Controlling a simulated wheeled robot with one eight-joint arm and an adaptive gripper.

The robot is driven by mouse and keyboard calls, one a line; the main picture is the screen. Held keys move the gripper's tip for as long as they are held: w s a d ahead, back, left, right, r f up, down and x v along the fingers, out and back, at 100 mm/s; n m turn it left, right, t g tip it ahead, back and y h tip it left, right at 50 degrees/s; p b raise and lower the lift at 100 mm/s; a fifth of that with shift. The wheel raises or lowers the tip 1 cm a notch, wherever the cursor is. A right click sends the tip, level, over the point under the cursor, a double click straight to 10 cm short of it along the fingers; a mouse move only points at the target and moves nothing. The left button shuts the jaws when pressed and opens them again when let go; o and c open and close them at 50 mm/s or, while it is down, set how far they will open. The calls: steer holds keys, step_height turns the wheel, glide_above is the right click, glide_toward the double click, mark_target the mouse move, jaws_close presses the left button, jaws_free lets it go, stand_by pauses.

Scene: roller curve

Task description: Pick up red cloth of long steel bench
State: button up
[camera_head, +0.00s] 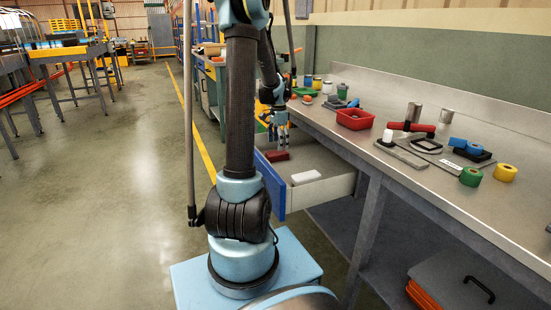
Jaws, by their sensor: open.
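The long steel bench (455,195) runs along the right wall. An open drawer with a blue front (270,186) juts out from under its far part. A small dark-red item (277,155) lies in the drawer; it may be a folded cloth, but it is too small to tell. My gripper (280,141) points down just above this item, open; I cannot tell whether the fingers touch it. On the bench top lies a red roll-shaped item (411,126), whose material I cannot make out. My arm hides part of the drawer's left side.
The bench carries a red bin (355,119), a green roll (471,177), a yellow roll (505,173), blue items (470,147) and metal cylinders. The floor (100,190) on the left is clear.

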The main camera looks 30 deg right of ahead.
mark_target(277, 152)
steer(key=shift+w+a+f, duration=0.1)
steer(key=shift+f, duration=1.25)
steer(key=shift+a+f, duration=0.1)
steer(key=shift+f, duration=1.25)
steer(key=shift+c, duration=0.4)
steer(key=c, duration=1)
